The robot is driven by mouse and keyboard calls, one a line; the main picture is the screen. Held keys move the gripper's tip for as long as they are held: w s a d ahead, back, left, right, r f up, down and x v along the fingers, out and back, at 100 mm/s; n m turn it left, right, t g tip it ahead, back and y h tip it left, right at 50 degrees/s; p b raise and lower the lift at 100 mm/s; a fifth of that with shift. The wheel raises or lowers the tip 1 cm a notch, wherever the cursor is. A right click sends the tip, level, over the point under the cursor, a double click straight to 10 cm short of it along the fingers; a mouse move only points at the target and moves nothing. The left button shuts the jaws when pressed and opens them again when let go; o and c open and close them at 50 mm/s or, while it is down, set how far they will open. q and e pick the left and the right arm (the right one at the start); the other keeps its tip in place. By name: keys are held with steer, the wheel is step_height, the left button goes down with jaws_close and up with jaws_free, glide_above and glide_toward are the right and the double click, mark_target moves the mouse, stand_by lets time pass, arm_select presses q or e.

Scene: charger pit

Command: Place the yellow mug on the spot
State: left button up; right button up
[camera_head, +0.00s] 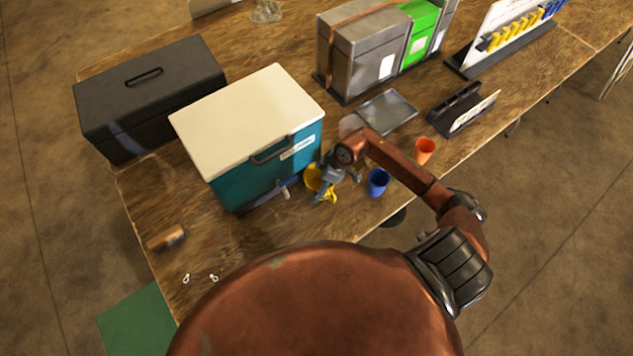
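The yellow mug (312,178) stands on the wooden table (230,240) against the front of the teal cooler box. A yellow part, likely its handle, shows to the right of a finger. My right gripper (337,186) is over the mug and partly hides it. Its fingers look spread apart, one in front of the mug and one to its right. Contact with the mug is unclear. A pale grey round patch (350,124) shows behind my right wrist, partly hidden; I cannot tell whether it is the spot. My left gripper is not in view.
A blue cup (377,182) stands close right of my gripper, and an orange cup (424,150) farther right. The teal cooler (262,175) with its cream lid blocks the left. A grey tray (387,112) lies behind. The front left table is mostly clear.

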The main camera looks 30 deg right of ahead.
steer(key=shift+o, duration=1.1)
